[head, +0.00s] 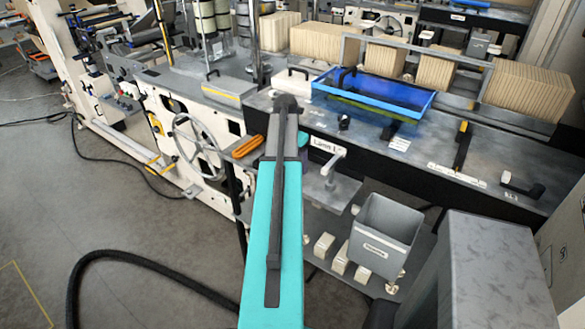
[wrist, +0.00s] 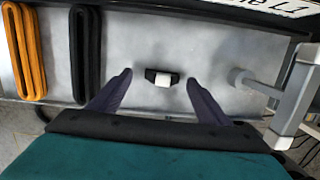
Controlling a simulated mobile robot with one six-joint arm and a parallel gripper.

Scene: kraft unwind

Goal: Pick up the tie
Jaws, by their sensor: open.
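In the wrist view, a small black piece with a white block at its middle (wrist: 162,79) lies on the grey metal surface. I take it to be the tie, though its shape is small and hard to make out. My gripper (wrist: 158,76) is open and empty. Its two dark fingers stand on either side of the piece, with a clear gap on both sides. I cannot tell the height between the fingertips and the surface.
An orange loop (wrist: 27,50) and a black loop (wrist: 85,52) lie to the left. A grey T-shaped handle (wrist: 292,98) stands close on the right. A white sign (head: 325,147) is on the machine edge behind. A grey bin (head: 384,235) and blue tray (head: 375,91) are farther off.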

